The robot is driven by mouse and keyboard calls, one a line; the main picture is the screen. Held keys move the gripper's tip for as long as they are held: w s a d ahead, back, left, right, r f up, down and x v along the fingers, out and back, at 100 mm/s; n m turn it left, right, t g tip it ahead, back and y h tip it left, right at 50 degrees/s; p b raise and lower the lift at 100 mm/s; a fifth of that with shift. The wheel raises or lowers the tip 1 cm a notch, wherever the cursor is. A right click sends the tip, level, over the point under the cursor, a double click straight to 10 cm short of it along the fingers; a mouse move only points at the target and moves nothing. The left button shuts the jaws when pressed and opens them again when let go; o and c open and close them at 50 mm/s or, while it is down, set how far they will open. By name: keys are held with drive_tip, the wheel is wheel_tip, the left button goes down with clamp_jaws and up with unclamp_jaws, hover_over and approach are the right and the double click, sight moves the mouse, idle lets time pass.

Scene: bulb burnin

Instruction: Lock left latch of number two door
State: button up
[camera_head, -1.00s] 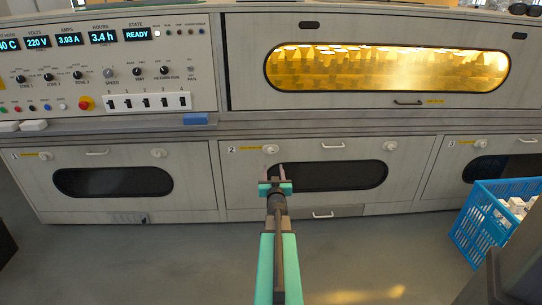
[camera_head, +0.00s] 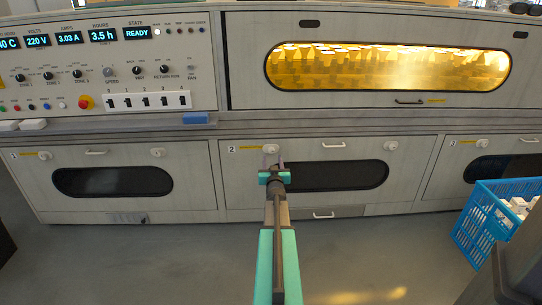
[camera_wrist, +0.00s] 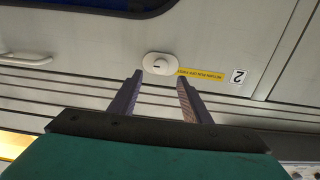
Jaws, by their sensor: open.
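The number two door (camera_head: 235,185) is closed, with a dark oval window and a "2" label at its upper left. Its left latch (camera_head: 270,149) is a round white knob on an oval plate beside a yellow strip. It also shows in the wrist view (camera_wrist: 160,64), with a short dark mark on the knob. My gripper (camera_head: 269,164) is just below the latch in the head view. In the wrist view my gripper (camera_wrist: 160,79) is open and empty, its fingertips pointing at the latch, one to each side. I cannot tell whether they touch the door.
The door's right latch (camera_head: 390,146) and white handle (camera_head: 333,145) are along its top edge. Doors one (camera_head: 40,185) and three (camera_head: 440,180) flank it. A blue crate (camera_head: 480,225) stands on the floor at the right. The floor in front is otherwise largely clear.

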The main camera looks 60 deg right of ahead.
sight(271, 151)
drive_tip(key=shift+b+x, duration=0.65)
drive_tip(key=shift+x, duration=2.7)
